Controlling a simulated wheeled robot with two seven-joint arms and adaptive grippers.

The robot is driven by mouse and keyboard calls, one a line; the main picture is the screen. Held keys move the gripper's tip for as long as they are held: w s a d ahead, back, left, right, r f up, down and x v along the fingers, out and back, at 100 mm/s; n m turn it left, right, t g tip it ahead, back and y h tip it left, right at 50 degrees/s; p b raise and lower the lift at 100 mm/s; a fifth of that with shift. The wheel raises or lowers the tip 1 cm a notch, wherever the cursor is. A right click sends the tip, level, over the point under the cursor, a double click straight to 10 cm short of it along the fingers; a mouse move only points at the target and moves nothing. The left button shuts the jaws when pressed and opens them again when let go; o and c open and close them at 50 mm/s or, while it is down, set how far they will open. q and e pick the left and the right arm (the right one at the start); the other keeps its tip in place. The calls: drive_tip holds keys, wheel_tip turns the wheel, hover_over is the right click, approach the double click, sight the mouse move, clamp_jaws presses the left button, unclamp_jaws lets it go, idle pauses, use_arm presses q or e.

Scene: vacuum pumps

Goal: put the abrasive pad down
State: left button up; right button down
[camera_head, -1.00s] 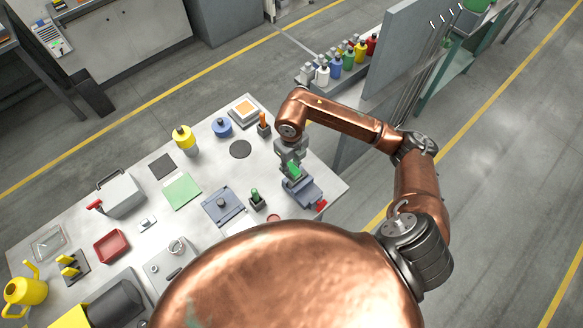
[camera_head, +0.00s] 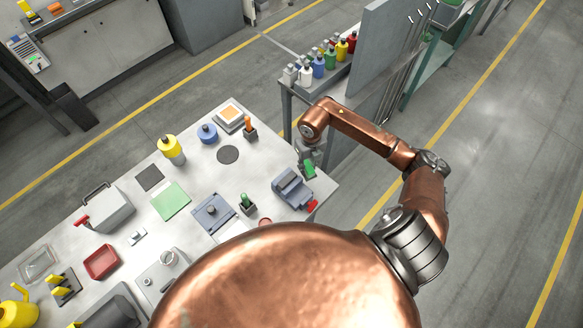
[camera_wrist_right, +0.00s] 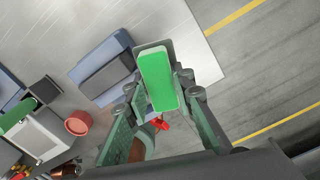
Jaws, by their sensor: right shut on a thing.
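The abrasive pad is a green block (camera_head: 309,170) with a pale end, held in my right gripper (camera_head: 307,167). In the right wrist view the pad (camera_wrist_right: 162,82) sits between the two fingers of the right gripper (camera_wrist_right: 162,96), which are shut on it. A flat grey piece shows behind the pad there. The pad appears near the table's right edge, just beyond the blue-grey vise (camera_head: 291,188). The vise (camera_wrist_right: 103,70) lies left of the pad in the wrist view. Its height above the table is hard to tell. My left gripper is not in view.
The grey table (camera_head: 262,165) has a bare strip near its right edge. A green mat (camera_head: 171,201), a black disc (camera_head: 228,155), an orange-handled tool in a holder (camera_head: 249,128) and a small holder with a green item (camera_head: 246,203) stand left of the vise. Bottles (camera_head: 318,65) line a shelf behind.

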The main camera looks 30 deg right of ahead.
drive_tip(key=shift+s+d+f+m, duration=0.2)
drive_tip(key=shift+d+f, duration=0.2)
drive_tip(key=shift+d, duration=0.3)
drive_tip(key=shift+s+d+f+m, duration=0.1)
drive_tip(key=shift+d+f+m, duration=0.2)
drive_tip(key=shift+d, duration=0.4)
drive_tip(key=shift+f+b, duration=2.15)
drive_tip(key=shift+f, duration=0.45)
drive_tip(key=shift+f+b, duration=0.6)
drive_tip(key=shift+f, duration=0.1)
drive_tip(key=shift+f, duration=0.2)
drive_tip(key=c, duration=1.6)
unclamp_jaws()
